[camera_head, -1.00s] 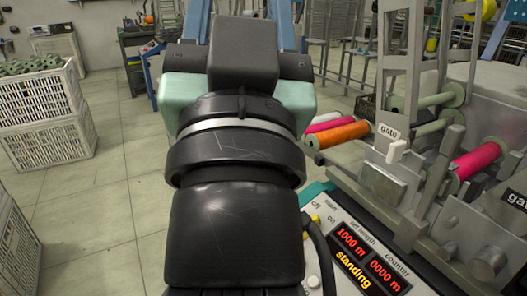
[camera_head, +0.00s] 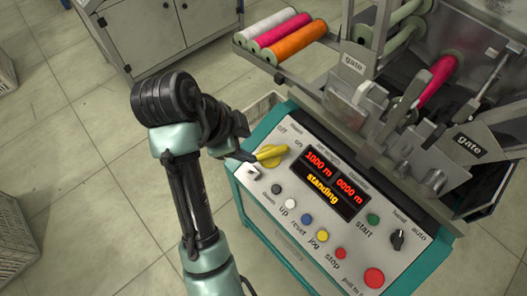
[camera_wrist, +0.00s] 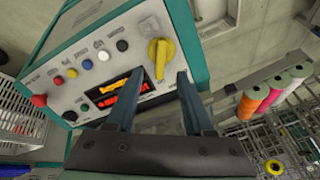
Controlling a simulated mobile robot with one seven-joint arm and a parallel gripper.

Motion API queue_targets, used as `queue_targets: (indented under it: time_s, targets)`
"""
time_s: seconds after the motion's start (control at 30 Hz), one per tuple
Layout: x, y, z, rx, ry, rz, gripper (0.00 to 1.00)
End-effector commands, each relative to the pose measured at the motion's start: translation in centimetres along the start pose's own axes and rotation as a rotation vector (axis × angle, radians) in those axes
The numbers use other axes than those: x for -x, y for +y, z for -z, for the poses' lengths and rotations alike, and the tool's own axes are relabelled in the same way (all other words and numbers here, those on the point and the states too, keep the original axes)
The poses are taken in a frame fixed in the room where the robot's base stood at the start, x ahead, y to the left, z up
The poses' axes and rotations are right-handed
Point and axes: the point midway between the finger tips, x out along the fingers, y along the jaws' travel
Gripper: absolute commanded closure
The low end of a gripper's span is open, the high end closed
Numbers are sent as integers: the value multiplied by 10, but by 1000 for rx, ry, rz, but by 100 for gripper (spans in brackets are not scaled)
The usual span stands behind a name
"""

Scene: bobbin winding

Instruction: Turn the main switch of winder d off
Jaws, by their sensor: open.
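The yellow main switch (camera_head: 271,155) sits at the upper left of the winder's control panel (camera_head: 330,232), by the labels "main", "off" and "on". Its bar lies roughly left to right in the head view; I cannot tell surely which label it marks. In the wrist view the switch (camera_wrist: 160,58) stands just beyond the fingertips, roughly between their lines. My gripper (camera_head: 245,160) is open and empty beside the switch, and both fingers (camera_wrist: 160,76) show in the wrist view. Contact cannot be told. The display (camera_head: 335,183) reads 1000 m, 0000 m and "standing". No letter naming the winder shows.
Several push buttons (camera_head: 306,219) and a black knob (camera_head: 397,239) share the panel. Metal gates (camera_head: 355,64) and bobbins stand behind it. White, pink and orange spools (camera_head: 297,42) lie on a rack at the back.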

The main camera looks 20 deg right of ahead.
Motion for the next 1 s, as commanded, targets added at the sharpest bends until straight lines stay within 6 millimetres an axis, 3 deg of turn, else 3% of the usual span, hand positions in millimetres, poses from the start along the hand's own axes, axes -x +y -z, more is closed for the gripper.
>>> queue_targets:
  time_s: [0.03,0.3,0.5,0.7,0.97,1.0]
  targets:
    - [-14,1,-2,-1,1,0,48]
    - [-69,1,-1,3,-1,-1,48]
    - [-99,0,-1,3,-2,1,48]
    - [-111,-1,-1,3,-2,4,48]
    - [-112,-1,0,3,-2,5,48]
    - [-112,-1,0,3,-2,4,51]
